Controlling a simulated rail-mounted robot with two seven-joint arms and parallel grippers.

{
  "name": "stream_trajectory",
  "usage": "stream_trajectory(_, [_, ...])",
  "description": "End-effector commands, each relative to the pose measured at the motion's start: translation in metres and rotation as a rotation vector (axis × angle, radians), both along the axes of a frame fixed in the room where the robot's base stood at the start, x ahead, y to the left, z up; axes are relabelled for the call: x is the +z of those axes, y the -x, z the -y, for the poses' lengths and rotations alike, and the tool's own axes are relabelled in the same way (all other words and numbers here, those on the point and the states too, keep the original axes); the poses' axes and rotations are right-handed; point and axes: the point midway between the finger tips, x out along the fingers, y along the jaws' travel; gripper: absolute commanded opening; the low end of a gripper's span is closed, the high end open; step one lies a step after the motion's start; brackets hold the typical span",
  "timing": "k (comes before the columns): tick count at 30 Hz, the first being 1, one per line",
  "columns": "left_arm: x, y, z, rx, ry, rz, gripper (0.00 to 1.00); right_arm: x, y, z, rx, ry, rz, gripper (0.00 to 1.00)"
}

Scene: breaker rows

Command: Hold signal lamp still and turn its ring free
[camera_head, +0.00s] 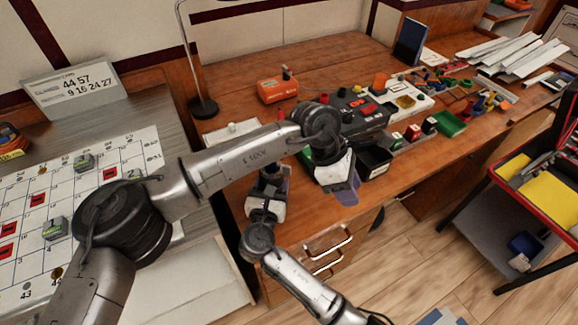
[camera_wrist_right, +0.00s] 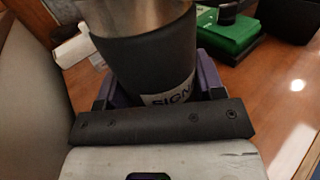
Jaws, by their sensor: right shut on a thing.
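The signal lamp (camera_wrist_right: 150,60) is a dark grey cylinder with a partly hidden label reading "SIGN" low on its side. A silver metal ring (camera_wrist_right: 135,14) shows at its top, cut off by the picture edge. My right gripper (camera_wrist_right: 155,90) has its purple fingers on both sides of the dark body and is shut on it. In the head view, the right gripper (camera_head: 268,183) is low over the wooden bench, and the lamp is hard to make out there. My left gripper (camera_head: 347,192) is to its right, with purple fingers near the bench's front edge; their gap is hidden.
A black bin (camera_head: 375,162) stands just right of the left gripper. An orange box (camera_head: 277,88) and a dark panel with several parts sit behind. A green box (camera_wrist_right: 225,35) is near the lamp. A grid board (camera_head: 130,150) lies at left and a red cart at right.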

Motion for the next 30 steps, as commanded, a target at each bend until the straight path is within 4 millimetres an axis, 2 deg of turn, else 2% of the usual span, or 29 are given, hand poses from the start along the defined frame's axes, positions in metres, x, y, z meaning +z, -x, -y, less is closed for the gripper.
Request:
stream_trajectory(1, [0.012, -0.019, -0.016, -0.011, -0.070, 0.073, 0.36, 0.002, 0.000, 0.000, 0.001, -0.001, 0.003, 0.19])
stream_trajectory(6, [0.045, -0.062, -0.064, -0.044, -0.277, 0.231, 0.36, 0.002, 0.000, 0.000, 0.001, -0.001, 0.003, 0.19])
stream_trajectory(10, [0.068, -0.080, -0.091, -0.050, -0.387, 0.296, 0.36, 0.002, 0.000, 0.000, 0.001, -0.001, 0.003, 0.19])
stream_trajectory(15, [0.082, -0.091, -0.109, -0.051, -0.460, 0.331, 0.36, 0.002, 0.000, 0.000, 0.001, -0.001, 0.003, 0.19])
stream_trajectory(20, [0.071, -0.094, -0.114, -0.052, -0.479, 0.339, 0.36, 0.002, 0.000, 0.000, 0.001, -0.001, 0.003, 0.19])
stream_trajectory(30, [0.012, -0.093, -0.113, -0.053, -0.477, 0.337, 0.36, 0.002, 0.000, 0.000, 0.000, -0.001, 0.003, 0.19])
